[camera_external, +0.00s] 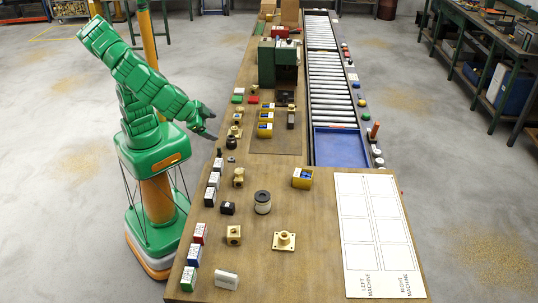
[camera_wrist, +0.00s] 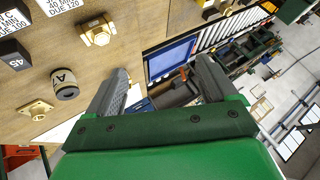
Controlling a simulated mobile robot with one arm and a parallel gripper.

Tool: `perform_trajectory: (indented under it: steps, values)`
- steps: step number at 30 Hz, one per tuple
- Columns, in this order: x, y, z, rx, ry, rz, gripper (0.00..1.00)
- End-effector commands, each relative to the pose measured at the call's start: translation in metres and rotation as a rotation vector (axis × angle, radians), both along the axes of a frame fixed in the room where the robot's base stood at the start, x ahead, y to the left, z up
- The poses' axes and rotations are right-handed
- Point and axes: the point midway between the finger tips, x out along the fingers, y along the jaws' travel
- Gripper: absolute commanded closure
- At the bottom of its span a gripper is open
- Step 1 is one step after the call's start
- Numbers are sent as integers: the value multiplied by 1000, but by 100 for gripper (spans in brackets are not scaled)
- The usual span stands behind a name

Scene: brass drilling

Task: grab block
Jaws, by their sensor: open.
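My gripper (camera_external: 206,122) is at the left edge of the workbench in the external view, above the bench. In the wrist view my gripper (camera_wrist: 161,66) has its two fingers wide apart, with nothing between them. A brass block (camera_external: 233,235) with a hole sits near the front of the bench. A small black block (camera_external: 227,208) lies behind it; a black block marked 45 (camera_wrist: 13,55) shows in the wrist view. A brass fitting (camera_external: 238,177) stands nearer my gripper, and a brass fitting (camera_wrist: 97,32) shows in the wrist view. Which block is meant cannot be told.
A cylinder (camera_external: 262,202) and a brass flange (camera_external: 284,241) stand mid-bench. A green machine (camera_external: 267,63) stands farther back.

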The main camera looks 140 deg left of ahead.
Motion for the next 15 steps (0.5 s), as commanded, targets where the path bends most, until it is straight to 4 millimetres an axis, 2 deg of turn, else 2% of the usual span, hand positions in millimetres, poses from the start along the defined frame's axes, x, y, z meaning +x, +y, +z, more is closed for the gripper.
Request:
perform_trajectory:
  steps: [3,8,15]
  values:
    - [34,-6,-4,71,-66,12,15]
    - [77,-18,-13,152,-162,21,15]
    - [140,-52,-38,238,-311,-3,15]
